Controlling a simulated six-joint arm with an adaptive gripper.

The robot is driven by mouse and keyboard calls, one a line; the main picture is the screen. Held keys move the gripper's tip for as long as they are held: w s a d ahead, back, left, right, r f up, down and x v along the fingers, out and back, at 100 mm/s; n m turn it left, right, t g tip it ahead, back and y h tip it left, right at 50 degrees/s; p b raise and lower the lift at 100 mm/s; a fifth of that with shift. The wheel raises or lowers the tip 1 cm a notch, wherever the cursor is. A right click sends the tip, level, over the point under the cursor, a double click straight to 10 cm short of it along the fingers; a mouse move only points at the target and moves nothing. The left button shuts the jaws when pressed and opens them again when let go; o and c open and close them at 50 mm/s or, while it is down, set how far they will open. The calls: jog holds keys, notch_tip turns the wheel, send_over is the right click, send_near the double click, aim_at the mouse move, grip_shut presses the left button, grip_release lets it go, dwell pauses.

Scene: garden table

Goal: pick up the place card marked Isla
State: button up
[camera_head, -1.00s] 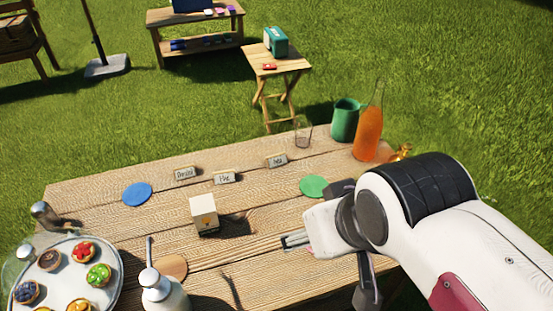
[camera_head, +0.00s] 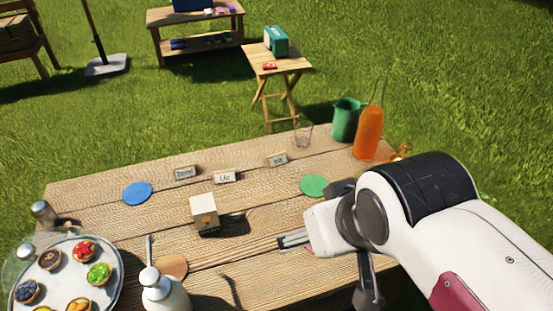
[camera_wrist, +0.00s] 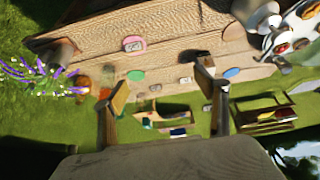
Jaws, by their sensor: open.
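Three small place cards stand near the far edge of the table: a left card (camera_head: 186,173), a middle card (camera_head: 226,178) and a right card (camera_head: 277,160). Their lettering is small and blurred, so I cannot tell for certain which one reads Isla.
A small box (camera_head: 204,215) stands between my gripper and the left cards. A blue coaster (camera_head: 137,193), green coaster (camera_head: 313,186), glass (camera_head: 303,133), green mug (camera_head: 345,120) and orange bottle (camera_head: 369,130) are around.

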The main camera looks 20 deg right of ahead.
jog(key=shift+w, duration=0.1)
jog(key=w+d+f+t+h, duration=0.1)
jog(key=w+d, duration=0.3)
jog(key=w, duration=0.5)
jog(key=w+d+f+n+t, duration=0.15)
jog(key=w+d, duration=0.25)
jog(key=w, duration=0.5)
jog(key=w+d+f+t+h, duration=0.15)
jog(key=w+d, duration=0.25)
jog(key=w, duration=0.6)
jog(key=w+f+n+y, duration=0.1)
jog(key=w+f+y, duration=0.1)
jog(key=f, duration=0.4)
jog(key=w+f+n+t+y, duration=0.1)
jog(key=w+f+y, duration=0.1)
jog(key=w+f, duration=0.2)
jog(key=w+f+n+y, duration=0.1)
jog(key=w+f, duration=0.3)
jog(key=f, duration=0.6)
jog(key=shift+f+t+y, duration=0.15)
jog(key=shift+t+y, duration=0.15)
jog(key=shift+y, duration=0.35)
jog(key=shift+a+f+y, duration=0.3)
jog(key=shift+f+y, duration=0.2)
jog(key=shift+f, duration=0.3)
